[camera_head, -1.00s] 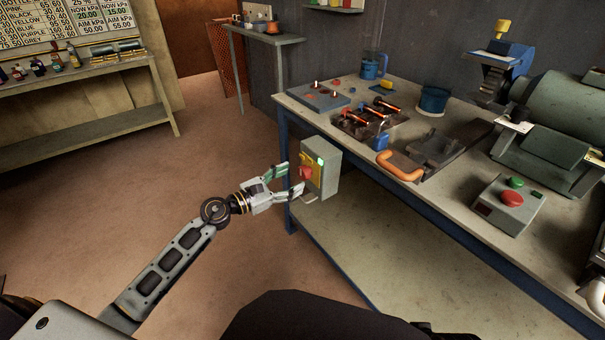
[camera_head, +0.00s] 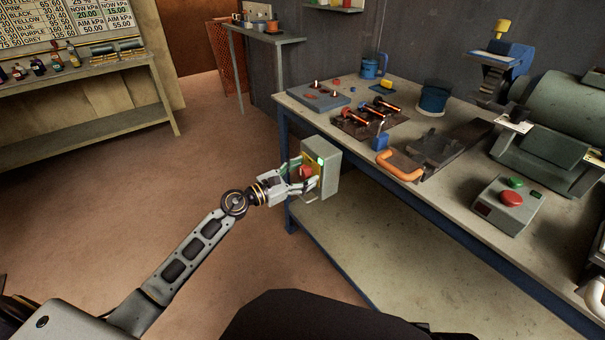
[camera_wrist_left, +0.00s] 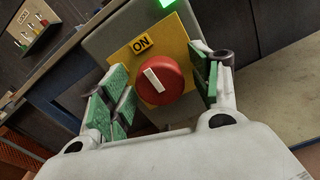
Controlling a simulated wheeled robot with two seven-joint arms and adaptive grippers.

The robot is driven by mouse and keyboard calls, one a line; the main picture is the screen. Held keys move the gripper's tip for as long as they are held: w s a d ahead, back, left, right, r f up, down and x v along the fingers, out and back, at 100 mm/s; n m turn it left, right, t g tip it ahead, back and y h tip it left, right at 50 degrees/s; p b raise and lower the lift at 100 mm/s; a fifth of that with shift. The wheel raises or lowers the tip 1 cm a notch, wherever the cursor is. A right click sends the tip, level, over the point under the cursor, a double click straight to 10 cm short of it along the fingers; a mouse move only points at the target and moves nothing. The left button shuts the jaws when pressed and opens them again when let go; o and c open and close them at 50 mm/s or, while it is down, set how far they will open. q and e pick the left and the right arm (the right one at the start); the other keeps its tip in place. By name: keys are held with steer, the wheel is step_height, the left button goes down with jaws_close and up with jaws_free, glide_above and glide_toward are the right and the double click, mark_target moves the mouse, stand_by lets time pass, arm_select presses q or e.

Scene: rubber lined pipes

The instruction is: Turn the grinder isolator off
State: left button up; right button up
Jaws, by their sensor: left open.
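The grinder isolator is a grey box (camera_head: 328,165) fixed at the left end of the workbench. It has a yellow plate (camera_wrist_left: 188,52) with a red rotary knob (camera_wrist_left: 159,80) and an "ON" label (camera_wrist_left: 141,43). The knob's white bar is tilted, its upper end toward the label. A green light (camera_wrist_left: 167,3) glows above the plate. My left gripper (camera_head: 305,176) is open at the box face. In the left wrist view its green-padded fingers (camera_wrist_left: 160,92) stand on both sides of the knob, apart from it. My right gripper is not in view.
The workbench (camera_head: 560,225) carries a control box (camera_head: 510,204) with red and green buttons, a grinder machine (camera_head: 560,115), an orange handle (camera_head: 398,166) and a blue pot (camera_head: 433,100). A side table (camera_head: 260,35) stands behind. The floor left of the bench is clear.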

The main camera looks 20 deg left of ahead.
arm_select(q)
steer(key=c, duration=1)
steer(key=shift+c, duration=0.2)
